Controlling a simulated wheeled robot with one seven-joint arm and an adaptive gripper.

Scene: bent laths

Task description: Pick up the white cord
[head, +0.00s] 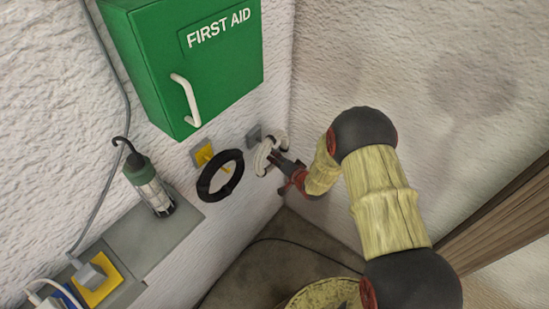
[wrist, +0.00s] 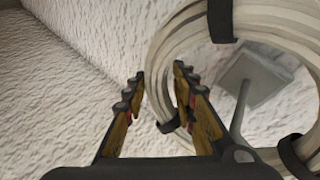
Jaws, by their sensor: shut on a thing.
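The white cord (head: 262,157) is a coil on the wall, right of a black coil. In the wrist view the white cord (wrist: 196,18) fills the upper right, bound with several black ties. A grey hook (head: 253,136) is at the cord; in the wrist view the hook's plate and rod (wrist: 247,78) show through the coil's opening. My gripper (head: 276,160) is at the coil's right side in the head view. In the wrist view my gripper (wrist: 160,84) has one finger on each side of the coil's near strands and is shut on them.
A black coil (head: 203,186) hangs by a yellow hook (head: 203,153). Above is a green first aid box (head: 200,62) with a white handle. A work lamp (head: 148,184) and a grey trunking with plugs (head: 155,240) are at left. The side wall is close on the right.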

